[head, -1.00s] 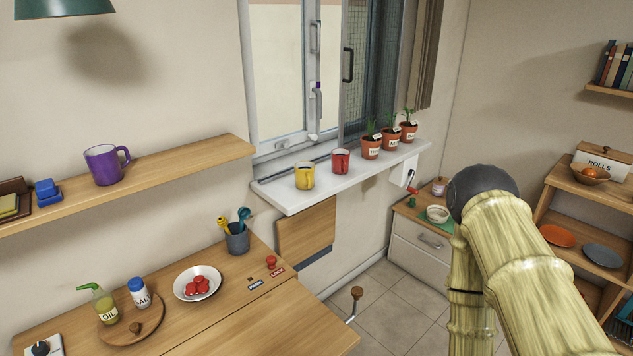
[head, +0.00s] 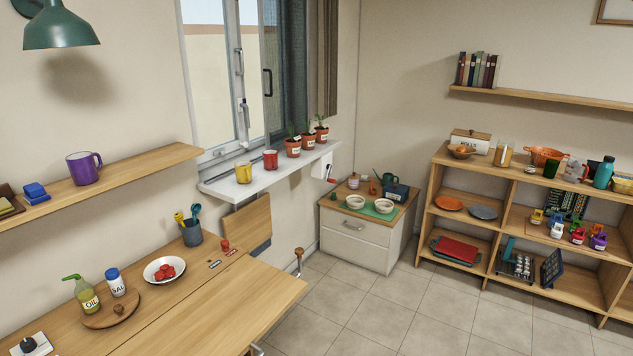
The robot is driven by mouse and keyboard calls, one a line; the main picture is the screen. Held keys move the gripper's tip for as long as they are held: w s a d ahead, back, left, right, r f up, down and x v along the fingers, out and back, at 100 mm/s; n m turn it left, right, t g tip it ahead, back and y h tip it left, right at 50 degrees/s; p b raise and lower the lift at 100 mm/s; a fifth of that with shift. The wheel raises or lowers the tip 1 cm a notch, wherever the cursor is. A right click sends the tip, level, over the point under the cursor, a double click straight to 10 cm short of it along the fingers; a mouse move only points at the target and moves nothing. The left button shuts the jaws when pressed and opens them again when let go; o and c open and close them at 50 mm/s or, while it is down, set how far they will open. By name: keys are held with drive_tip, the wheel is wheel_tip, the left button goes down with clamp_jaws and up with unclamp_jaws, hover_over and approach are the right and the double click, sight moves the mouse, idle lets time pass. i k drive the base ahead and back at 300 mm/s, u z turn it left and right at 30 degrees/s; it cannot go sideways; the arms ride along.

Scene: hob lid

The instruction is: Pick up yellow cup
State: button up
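The yellow cup (head: 243,172) stands upright on the white window sill (head: 216,186), near its left end. A red cup (head: 270,160) stands just to its right, apart from it. My gripper is not in the head view, and no part of my arm shows.
Several potted plants (head: 308,140) stand at the sill's right end. Below the sill is a wooden counter (head: 200,310) with a utensil pot (head: 192,233), a bowl (head: 164,270) and bottles. A purple mug (head: 83,168) is on the wall shelf. The tiled floor (head: 370,310) is clear.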

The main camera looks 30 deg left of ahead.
sight(243, 169)
drive_tip(key=z, duration=0.1)
drive_tip(key=i, duration=1.7)
drive_tip(key=u, duration=1.6)
drive_tip(key=i, duration=0.8)
drive_tip(key=u, duration=0.95)
